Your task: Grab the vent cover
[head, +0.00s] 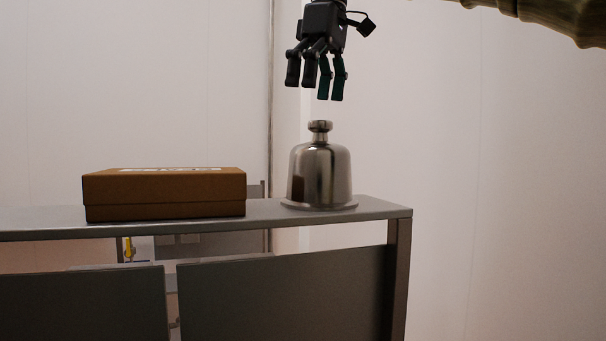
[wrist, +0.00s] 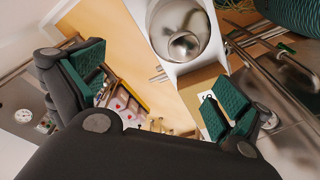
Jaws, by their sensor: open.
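The vent cover (head: 319,175) is a shiny metal dome with a round knob on top and a flared rim. It stands upright near the right end of the grey shelf (head: 384,208). In the wrist view the vent cover (wrist: 160,22) shows from above at the top, with its knob facing the camera. My gripper (head: 318,92) is above the knob in the head view, with a gap between them. In the wrist view my gripper (wrist: 157,88) has its green finger pads wide apart, with nothing held between them.
A brown cardboard box (head: 165,195) lies on the shelf to the left of the vent cover, with a gap between them. Grey panels (head: 290,300) are below the shelf. The wall behind is plain, and the space around the dome's top is clear.

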